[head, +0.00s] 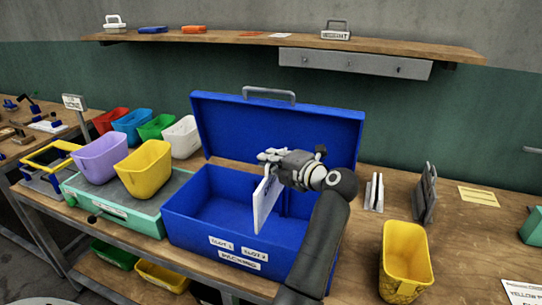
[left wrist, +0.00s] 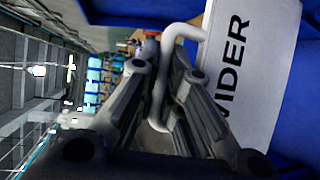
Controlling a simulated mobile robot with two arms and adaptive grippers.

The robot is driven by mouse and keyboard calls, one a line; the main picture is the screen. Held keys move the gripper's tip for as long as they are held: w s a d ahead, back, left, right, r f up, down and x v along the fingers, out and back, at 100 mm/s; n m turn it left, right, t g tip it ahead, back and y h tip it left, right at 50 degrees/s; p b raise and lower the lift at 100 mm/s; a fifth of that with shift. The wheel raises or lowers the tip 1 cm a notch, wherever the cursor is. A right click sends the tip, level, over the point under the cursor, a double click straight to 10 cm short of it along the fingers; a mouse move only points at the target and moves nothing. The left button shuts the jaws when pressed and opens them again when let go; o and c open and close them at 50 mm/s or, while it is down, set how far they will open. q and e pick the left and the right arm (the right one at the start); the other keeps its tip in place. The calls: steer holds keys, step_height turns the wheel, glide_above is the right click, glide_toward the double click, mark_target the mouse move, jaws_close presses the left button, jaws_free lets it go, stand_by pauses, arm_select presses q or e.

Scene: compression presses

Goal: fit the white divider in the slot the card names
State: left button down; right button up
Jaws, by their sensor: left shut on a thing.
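The white divider (head: 266,197) hangs upright from my left gripper (head: 270,160), which is shut on its upper part. It is over the open blue box (head: 183,222), near the middle; its lower edge appears to be inside, but I cannot tell whether it sits in a slot. The left wrist view shows the divider (left wrist: 255,65) with "VIDER" readable, beside the fingers (left wrist: 168,95). The box front bears labels "SLOT 1" (head: 222,244) and "SLOT 2" (head: 254,254). A white card (head: 524,292) lies at the right edge, its print mostly cut off. My right gripper is not in view.
The blue lid (head: 225,125) stands open behind the box. Coloured bins, such as a yellow one (head: 145,170), stand at left on a green-sided case (head: 110,205). At right are a slotted holder (head: 374,192), a grey plate (head: 425,192), a yellow bin (head: 405,255) and a yellow card (head: 480,198).

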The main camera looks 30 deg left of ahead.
arm_select(q)
steer(key=shift+f, duration=0.55)
stand_by(0.4)
steer(key=shift+d, duration=0.15)
stand_by(0.3)
